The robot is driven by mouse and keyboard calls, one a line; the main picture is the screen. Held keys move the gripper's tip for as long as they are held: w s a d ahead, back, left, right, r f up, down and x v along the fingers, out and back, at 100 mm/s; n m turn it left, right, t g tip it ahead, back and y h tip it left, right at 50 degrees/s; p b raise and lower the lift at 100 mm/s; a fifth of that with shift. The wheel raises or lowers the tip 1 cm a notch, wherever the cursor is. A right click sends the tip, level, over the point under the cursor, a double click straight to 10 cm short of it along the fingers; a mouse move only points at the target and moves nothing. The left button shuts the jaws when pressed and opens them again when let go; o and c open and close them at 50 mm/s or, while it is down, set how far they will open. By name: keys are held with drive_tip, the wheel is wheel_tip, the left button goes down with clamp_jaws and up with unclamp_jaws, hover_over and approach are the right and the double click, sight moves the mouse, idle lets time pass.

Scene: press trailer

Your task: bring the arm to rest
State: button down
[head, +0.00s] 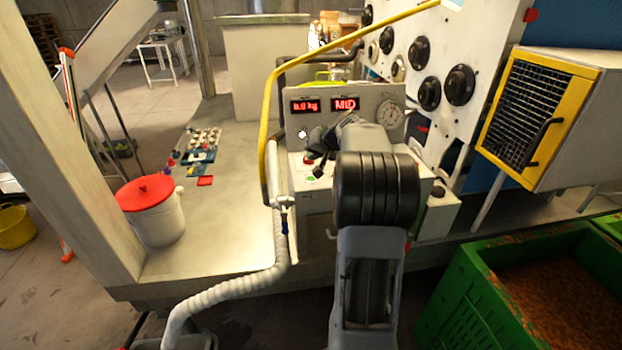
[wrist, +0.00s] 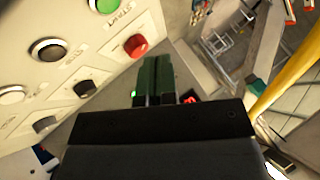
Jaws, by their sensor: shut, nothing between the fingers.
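My gripper (wrist: 157,62) is shut with nothing between its two dark green fingers in the wrist view. In the head view my gripper (head: 318,160) is small and dark, in front of the grey control panel (head: 362,108); my own arm hides part of the panel. In the wrist view the panel face (wrist: 70,45) lies to the left, with a red button (wrist: 136,46) just left of the fingertips and a green button (wrist: 105,5) at the top. I cannot tell the exact gap between fingers and panel.
A yellow rail (head: 268,110) rises close left of the panel, above a ribbed hose (head: 235,287). A white bucket with a red lid (head: 146,192) stands on the deck at left. A green crate (head: 470,285) and a yellow-framed grille (head: 530,115) are at right.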

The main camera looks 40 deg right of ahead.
idle(0.5)
drive_tip(key=shift+s+f+m, duration=0.15)
drive_tip(key=shift+f+m, duration=0.15)
drive_tip(key=s+f+g, duration=0.1)
drive_tip(key=s+a+f, duration=0.1)
drive_tip(key=s+f, duration=0.1)
drive_tip(key=s+a+f+g, duration=0.1)
drive_tip(key=shift+s+a+f+g, duration=0.2)
drive_tip(key=shift+f+g, duration=0.1)
drive_tip(key=shift+f, duration=0.05)
drive_tip(key=s+a+n+g, duration=0.1)
drive_tip(key=s+a+n, duration=0.2)
drive_tip(key=s+a, duration=0.7)
drive_tip(key=s+a+n+g+h, duration=0.1)
drive_tip(key=s+a+n, duration=0.3)
drive_tip(key=s+a, duration=0.6)
drive_tip(key=a+r, duration=0.1)
drive_tip(key=a, duration=0.4)
drive_tip(key=shift+n+h, duration=0.3)
drive_tip(key=shift+s, duration=0.1)
idle(0.6)
